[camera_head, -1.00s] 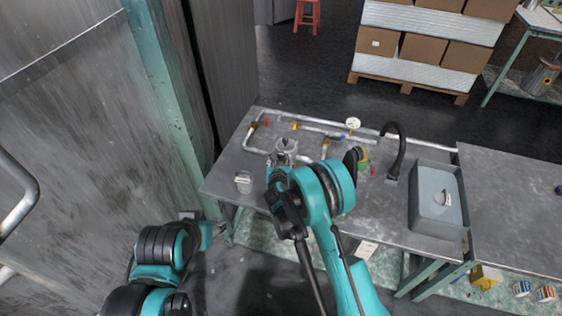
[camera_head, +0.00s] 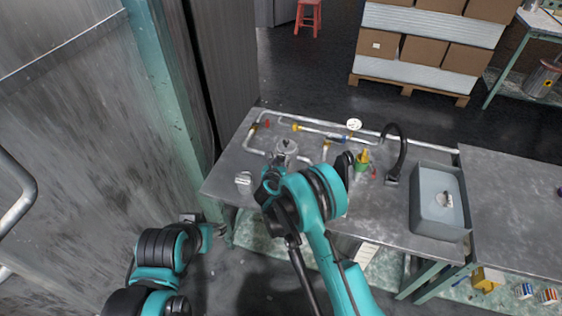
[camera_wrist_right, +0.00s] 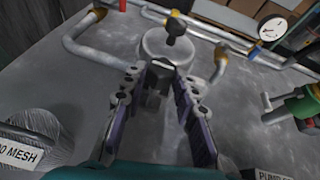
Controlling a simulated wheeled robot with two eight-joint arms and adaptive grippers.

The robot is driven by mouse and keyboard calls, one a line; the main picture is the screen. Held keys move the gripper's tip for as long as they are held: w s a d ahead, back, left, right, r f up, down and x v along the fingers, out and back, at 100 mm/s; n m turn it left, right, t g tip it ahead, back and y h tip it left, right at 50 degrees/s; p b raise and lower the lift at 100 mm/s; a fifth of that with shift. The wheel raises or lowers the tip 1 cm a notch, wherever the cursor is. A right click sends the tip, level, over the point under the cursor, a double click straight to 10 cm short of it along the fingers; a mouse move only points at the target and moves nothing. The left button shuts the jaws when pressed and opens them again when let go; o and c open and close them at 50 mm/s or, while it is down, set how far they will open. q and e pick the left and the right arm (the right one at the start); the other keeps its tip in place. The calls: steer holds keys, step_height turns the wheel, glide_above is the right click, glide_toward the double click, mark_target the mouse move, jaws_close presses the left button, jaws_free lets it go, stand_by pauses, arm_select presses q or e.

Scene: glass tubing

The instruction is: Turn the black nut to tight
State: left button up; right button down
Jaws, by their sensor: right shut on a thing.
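The black nut (camera_wrist_right: 160,77) is a small dark block at the front of a round grey metal vessel (camera_wrist_right: 165,45), between my fingertips. In the head view the vessel (camera_head: 287,146) stands on the metal table, and the nut is too small or hidden to make out. My right gripper (camera_wrist_right: 157,82) has its two purple-padded fingers on either side of the nut, shut on it. In the head view the right gripper (camera_head: 273,170) is just in front of the vessel, mostly covered by my arm.
A green-and-yellow fitting (camera_head: 362,160), a black curved spout (camera_head: 402,150) and a grey bin (camera_head: 438,200) are to the right.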

steer(key=c, duration=1.2)
jaws_free()
steer(key=v, duration=1.2)
steer(key=shift+w+r, duration=0.1)
